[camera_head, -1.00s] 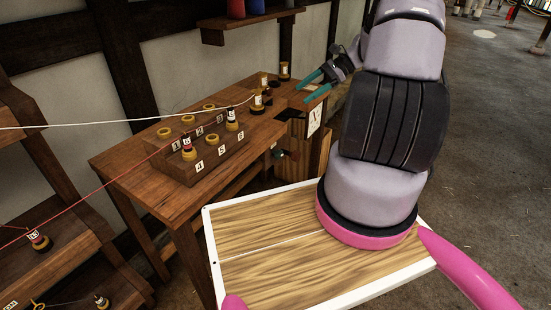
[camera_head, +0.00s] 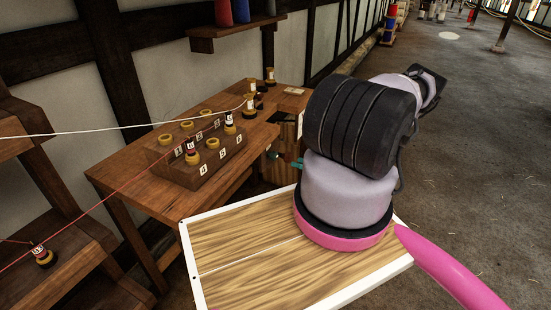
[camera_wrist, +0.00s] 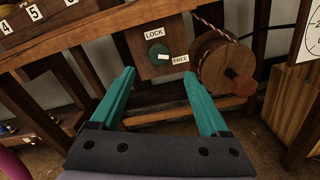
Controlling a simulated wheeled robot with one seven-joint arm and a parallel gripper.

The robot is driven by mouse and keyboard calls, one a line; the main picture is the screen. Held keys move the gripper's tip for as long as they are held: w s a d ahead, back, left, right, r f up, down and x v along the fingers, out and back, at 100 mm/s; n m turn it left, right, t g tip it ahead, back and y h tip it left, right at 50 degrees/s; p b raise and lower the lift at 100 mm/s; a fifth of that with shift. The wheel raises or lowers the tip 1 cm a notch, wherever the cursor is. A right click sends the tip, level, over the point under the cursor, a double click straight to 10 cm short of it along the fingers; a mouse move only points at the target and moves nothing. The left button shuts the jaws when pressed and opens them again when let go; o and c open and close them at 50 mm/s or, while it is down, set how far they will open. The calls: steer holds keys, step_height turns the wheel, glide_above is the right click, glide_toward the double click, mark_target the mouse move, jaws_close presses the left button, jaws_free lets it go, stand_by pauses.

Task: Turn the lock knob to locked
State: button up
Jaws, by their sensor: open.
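The lock knob (camera_wrist: 157,53) is a round dark green knob on a wooden panel under the table edge, in the wrist view. A "LOCK" label (camera_wrist: 154,34) is above it and a "FREE" label (camera_wrist: 181,59) is at its lower right. A pale mark on the knob points right toward "FREE". My gripper (camera_wrist: 164,82) is open, its teal fingers pointing at the panel with the knob ahead between them, apart from it. In the head view my gripper (camera_head: 296,163) is mostly hidden behind my arm, with only a teal part showing beside the table.
A wooden reel (camera_wrist: 222,62) wound with rope and bearing a crank knob (camera_wrist: 239,84) sits just right of the lock knob. The table (camera_head: 140,175) carries a numbered block (camera_head: 200,171) with several bobbins. Taut white and red lines cross at left.

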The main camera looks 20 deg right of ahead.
mark_target(276, 155)
steer(key=x, duration=1)
steer(key=shift+w+a, duration=0.15)
steer(key=shift+w, duration=0.05)
jaws_close()
